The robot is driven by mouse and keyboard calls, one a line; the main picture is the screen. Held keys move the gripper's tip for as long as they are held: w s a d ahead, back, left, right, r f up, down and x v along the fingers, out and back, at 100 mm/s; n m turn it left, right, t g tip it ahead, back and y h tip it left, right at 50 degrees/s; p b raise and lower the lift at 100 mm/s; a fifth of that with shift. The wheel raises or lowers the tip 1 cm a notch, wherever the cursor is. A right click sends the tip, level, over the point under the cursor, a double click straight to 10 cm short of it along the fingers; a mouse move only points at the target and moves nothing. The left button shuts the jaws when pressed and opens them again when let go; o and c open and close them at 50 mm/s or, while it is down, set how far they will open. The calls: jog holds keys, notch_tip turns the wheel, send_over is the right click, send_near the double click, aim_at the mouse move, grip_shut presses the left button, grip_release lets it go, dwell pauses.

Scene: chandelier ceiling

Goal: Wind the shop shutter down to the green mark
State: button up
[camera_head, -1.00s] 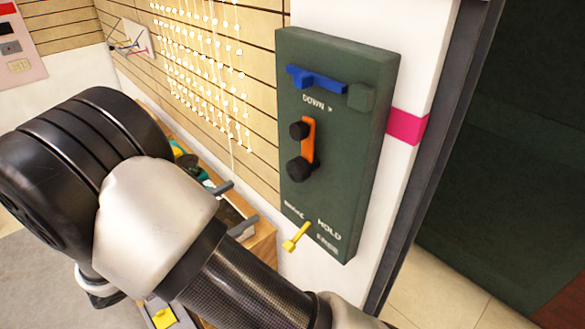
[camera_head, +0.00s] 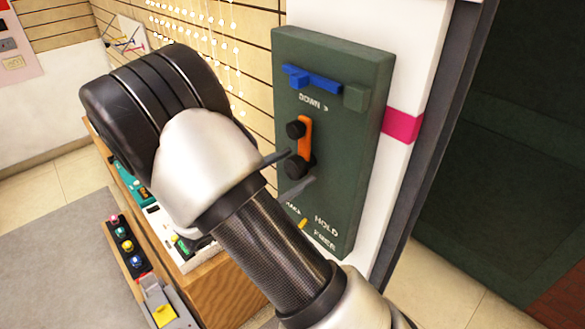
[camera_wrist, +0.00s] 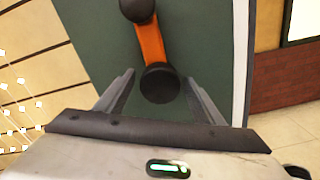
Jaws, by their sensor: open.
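A dark green control panel (camera_head: 350,150) is fixed to a white post. On it is an orange crank (camera_head: 304,135) with a black round piece at each end; the lower black knob (camera_wrist: 160,83) shows large in the wrist view. My gripper (camera_head: 300,166) is open at the crank's lower end. In the wrist view its fingertips (camera_wrist: 160,76) lie on either side of the lower knob, with gaps; contact is not visible. A yellow lever (camera_head: 302,223) near "HOLD" and "FREE" is mostly hidden by my arm. I cannot make out the shutter or green mark.
A magenta band (camera_head: 402,126) crosses the post. A wooden counter (camera_head: 222,290) with goods stands at lower left. Strung lights (camera_head: 200,30) hang on the slatted wall.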

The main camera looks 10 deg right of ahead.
jog(key=shift+w+d, duration=0.1)
jog(key=shift+d, duration=0.05)
jog(key=c, duration=1.5)
